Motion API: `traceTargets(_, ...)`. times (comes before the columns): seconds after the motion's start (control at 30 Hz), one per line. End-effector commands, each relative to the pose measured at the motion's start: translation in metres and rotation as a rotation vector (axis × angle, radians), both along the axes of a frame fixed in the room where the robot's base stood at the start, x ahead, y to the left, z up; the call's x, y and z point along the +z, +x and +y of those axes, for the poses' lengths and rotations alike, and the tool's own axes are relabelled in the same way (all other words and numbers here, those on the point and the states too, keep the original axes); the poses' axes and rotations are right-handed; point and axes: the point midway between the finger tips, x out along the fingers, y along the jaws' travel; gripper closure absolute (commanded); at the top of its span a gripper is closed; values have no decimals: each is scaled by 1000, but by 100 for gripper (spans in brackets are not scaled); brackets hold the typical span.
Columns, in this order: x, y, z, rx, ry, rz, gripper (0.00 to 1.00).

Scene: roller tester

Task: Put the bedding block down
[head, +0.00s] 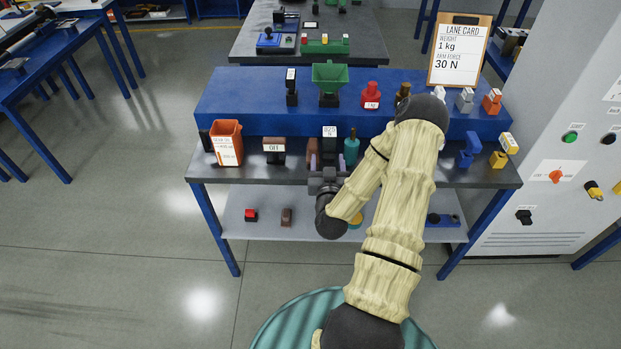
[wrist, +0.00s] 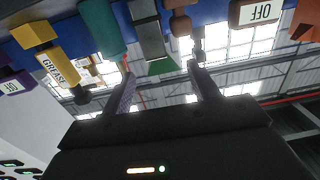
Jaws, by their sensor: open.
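My gripper (head: 326,168) is at the front edge of the tester bench (head: 380,176), and its jaws are open. In the wrist view its two fingers (wrist: 161,72) stand apart with nothing between their tips. A dark upright block (head: 330,132) with a white label reading about "825 N" stands just beyond the gripper; it also shows in the wrist view (wrist: 150,38). A small brown piece (head: 313,148) stands left of it. No label names the bedding block, so I cannot tell which piece it is.
A teal bottle (head: 351,148) stands right of the dark block. An "OFF" block (head: 274,150) and an orange bin (head: 227,143) stand left. A blue raised ledge (head: 245,112) runs behind with several small items. A lower shelf (head: 330,232) holds more pieces.

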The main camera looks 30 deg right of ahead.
Motion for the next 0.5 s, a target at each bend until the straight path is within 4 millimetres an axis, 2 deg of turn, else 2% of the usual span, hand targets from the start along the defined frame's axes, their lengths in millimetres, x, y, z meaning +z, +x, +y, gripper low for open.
traceTargets(0.27,4,32,64,270,29,226,40)
traceTargets(0.37,6,35,89,358,45,340,40)
traceTargets(0.5,10,29,120,444,69,503,40)
